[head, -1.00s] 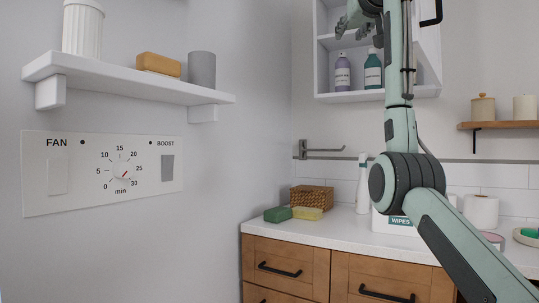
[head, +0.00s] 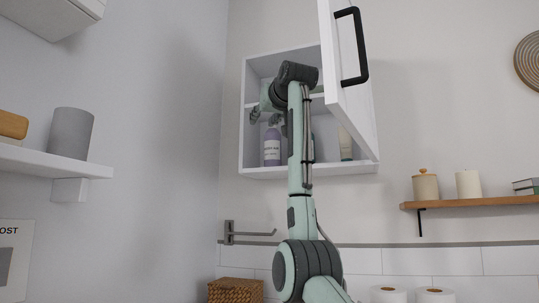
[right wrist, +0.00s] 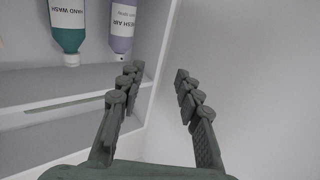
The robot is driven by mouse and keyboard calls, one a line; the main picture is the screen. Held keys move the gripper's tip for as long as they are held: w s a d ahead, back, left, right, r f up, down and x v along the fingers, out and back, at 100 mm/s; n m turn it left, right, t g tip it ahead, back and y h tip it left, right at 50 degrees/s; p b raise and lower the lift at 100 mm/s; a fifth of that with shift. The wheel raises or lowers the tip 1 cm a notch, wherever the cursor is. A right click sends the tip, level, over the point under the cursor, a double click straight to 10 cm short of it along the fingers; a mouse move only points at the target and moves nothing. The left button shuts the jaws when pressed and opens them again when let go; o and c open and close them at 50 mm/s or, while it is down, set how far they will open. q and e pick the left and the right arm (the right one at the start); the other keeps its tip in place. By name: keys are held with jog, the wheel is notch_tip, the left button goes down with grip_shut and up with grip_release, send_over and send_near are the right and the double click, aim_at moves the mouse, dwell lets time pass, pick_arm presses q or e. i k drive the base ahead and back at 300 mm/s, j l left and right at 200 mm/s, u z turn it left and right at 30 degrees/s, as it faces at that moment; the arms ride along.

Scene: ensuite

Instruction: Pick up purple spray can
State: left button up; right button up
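The purple spray can (head: 272,147), with a white label, stands upright on the lower shelf of the open wall cabinet (head: 243,125). In the right wrist view the purple can (right wrist: 122,28) appears upside down beside the green hand wash bottle (right wrist: 68,22). My right gripper (head: 266,117) is in front of the cabinet, just above the can in the head view. In the right wrist view my right gripper (right wrist: 158,74) is open with nothing between its fingers. The can lies beyond the left finger, not between the two. My left gripper is out of view.
The open cabinet door (head: 350,80) with a black handle stands to the right of my arm. A pale bottle (head: 345,143) is at the cabinet's right.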

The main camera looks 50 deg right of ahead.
aim_at(272, 136)
jog(key=l+u, duration=0.25)
jog(key=l, duration=1.05)
jog(key=k, duration=0.05)
